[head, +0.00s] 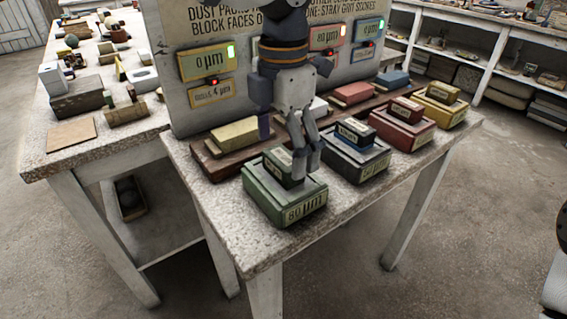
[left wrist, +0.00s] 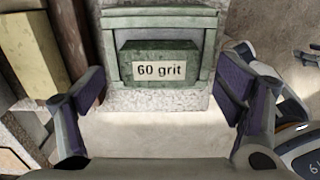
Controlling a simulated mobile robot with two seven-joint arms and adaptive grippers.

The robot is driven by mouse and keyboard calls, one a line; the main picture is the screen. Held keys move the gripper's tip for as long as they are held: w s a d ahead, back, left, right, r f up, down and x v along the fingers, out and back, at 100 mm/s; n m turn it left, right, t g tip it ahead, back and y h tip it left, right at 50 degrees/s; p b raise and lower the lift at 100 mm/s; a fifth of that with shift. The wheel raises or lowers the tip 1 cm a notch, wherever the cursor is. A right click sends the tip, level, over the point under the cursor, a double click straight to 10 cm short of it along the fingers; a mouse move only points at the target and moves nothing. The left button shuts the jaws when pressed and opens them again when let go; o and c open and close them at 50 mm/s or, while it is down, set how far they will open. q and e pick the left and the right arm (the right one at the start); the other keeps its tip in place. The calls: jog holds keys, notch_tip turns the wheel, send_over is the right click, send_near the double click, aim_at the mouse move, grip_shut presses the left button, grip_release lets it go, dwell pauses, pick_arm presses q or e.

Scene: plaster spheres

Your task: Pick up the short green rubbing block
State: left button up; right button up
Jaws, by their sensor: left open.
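The short green rubbing block (head: 277,165) sits on top of a larger green stand (head: 273,203) at the front of the near table. In the left wrist view the block (left wrist: 160,58) bears a "60 grit" label and lies towards the top, on its green holder (left wrist: 157,12). My left gripper (head: 289,152) is open and points down at the block. In the wrist view its purple-padded fingers (left wrist: 160,92) stand to either side, apart from the block. Part of the block is hidden by a finger in the head view. My right gripper does not show.
A pale yellow block (head: 233,135) lies on a brown rack behind. An upright sign panel (head: 160,60) rises close behind. Bare tabletop (head: 215,200) lies front left.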

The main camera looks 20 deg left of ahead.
pick_arm(q)
notch_tip(320, 180, down, 3)
jog(key=shift+r, duration=0.15)
jog(key=c, duration=1.4)
jog(key=shift+c, duration=0.2)
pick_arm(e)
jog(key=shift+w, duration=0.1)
pick_arm(q)
jog(key=shift+r, duration=0.1)
notch_tip(320, 180, up, 3)
jog(key=shift+w, duration=0.1)
jog(key=s+d+r+p, duration=0.1)
jog(key=s+d+r, duration=0.8)
jog(key=d+r, duration=0.1)
jog(key=shift+d, duration=0.45)
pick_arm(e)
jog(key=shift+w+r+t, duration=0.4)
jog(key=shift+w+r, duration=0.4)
